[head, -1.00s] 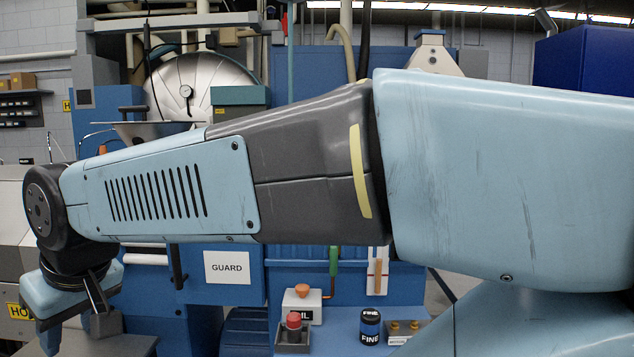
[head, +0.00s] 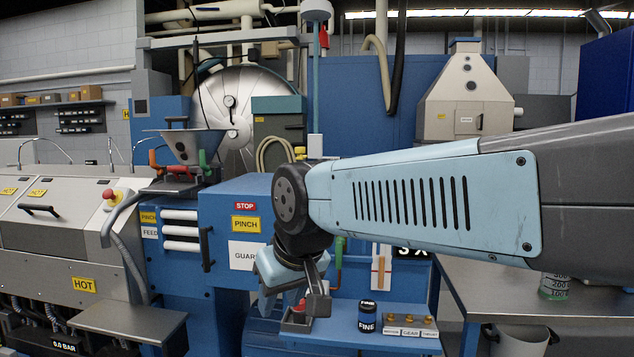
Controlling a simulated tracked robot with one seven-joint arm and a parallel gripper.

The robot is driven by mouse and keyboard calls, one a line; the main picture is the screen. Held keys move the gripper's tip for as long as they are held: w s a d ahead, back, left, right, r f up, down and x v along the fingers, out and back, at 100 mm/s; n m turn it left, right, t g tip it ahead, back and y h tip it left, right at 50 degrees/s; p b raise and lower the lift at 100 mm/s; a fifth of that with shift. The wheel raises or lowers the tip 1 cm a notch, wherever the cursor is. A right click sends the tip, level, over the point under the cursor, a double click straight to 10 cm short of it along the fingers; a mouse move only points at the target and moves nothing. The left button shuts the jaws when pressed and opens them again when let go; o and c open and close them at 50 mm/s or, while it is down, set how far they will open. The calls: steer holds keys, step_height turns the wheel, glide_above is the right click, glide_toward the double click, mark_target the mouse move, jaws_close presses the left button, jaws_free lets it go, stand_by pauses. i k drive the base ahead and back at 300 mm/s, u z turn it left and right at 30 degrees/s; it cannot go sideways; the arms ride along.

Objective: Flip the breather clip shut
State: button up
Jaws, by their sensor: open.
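My gripper (head: 291,302) hangs downward at the end of my arm, near the middle of the head view. It is open, and I see nothing held in it. It appears in front of a small grey block with a red knob (head: 300,306) on the blue bench, partly hiding it. I cannot tell the distance between them. I cannot make out the breather clip anywhere in this view, nor whether it is open or shut.
On the blue bench are a black-and-blue FINE jar (head: 368,317) and a tray with brass pieces (head: 408,328). A steel table (head: 530,300) stands at right. The blue PINCH machine (head: 225,215) and the HOT machine (head: 60,235) stand at left.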

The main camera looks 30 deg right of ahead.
mark_target(300, 149)
steer(key=z, duration=0.4)
steer(key=i, duration=0.85)
steer(key=z, duration=0.95)
steer(key=k, duration=0.8)
steer(key=u, duration=0.55)
steer(key=i, duration=0.5)
